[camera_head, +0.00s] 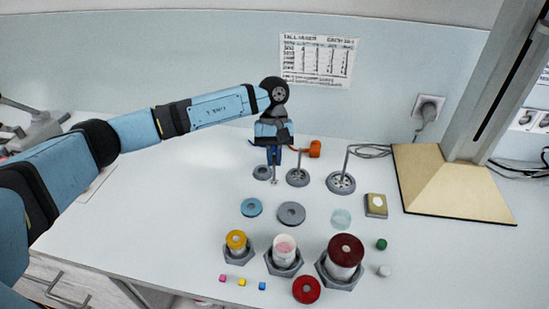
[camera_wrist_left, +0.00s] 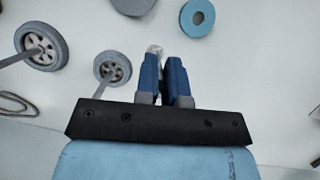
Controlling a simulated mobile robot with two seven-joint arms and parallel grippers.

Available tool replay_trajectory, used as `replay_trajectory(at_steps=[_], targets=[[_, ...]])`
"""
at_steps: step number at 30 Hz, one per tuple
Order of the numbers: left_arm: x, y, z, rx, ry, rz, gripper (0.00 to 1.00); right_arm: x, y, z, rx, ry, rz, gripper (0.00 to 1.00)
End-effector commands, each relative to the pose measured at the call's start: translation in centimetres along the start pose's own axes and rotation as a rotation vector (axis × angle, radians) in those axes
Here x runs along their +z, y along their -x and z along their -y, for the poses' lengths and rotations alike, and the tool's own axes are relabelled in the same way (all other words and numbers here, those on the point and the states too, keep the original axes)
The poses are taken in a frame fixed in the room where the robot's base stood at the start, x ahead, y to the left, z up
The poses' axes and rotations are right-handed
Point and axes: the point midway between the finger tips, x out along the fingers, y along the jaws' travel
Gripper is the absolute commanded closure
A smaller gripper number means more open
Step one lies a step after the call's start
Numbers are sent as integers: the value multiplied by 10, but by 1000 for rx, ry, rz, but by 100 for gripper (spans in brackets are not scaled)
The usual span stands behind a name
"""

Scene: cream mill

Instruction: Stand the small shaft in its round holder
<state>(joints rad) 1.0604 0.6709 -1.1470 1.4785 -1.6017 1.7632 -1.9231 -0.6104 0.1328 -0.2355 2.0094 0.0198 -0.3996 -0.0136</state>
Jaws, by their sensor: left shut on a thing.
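The small shaft (camera_head: 274,175) is a thin grey metal rod that hangs about upright below my left gripper (camera_head: 273,160). In the left wrist view its pale end (camera_wrist_left: 154,49) shows beyond the blue fingers (camera_wrist_left: 165,82), which are shut on it. The small round grey holder (camera_head: 261,172) lies on the table just left of the shaft in the head view. The shaft appears beside the holder, not in it; I cannot tell its exact height. In the left wrist view this holder does not show and is probably hidden by the gripper. My right gripper is not in view.
A medium holder (camera_head: 297,179) and a large holder (camera_head: 340,184), each with a rod, stand to the right. An orange tool (camera_head: 314,149) lies behind. A blue ring (camera_head: 251,207) and grey disc (camera_head: 291,213) lie in front, with hex-based spools (camera_head: 284,262) nearer.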

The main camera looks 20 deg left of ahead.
Motion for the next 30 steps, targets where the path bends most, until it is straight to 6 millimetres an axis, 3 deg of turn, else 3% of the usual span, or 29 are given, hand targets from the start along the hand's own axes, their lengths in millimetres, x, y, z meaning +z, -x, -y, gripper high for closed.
replay_trajectory(at_steps=[9, 15, 21, 30], targets=[[-33, 36, 17, 279, 667, 3, 100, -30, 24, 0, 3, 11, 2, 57], [-52, 52, 28, 411, 982, 4, 100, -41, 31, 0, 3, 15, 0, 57], [-61, 58, 33, 471, 1126, 4, 100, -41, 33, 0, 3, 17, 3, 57], [-66, 48, 33, 479, 1146, 4, 100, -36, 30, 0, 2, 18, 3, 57]])
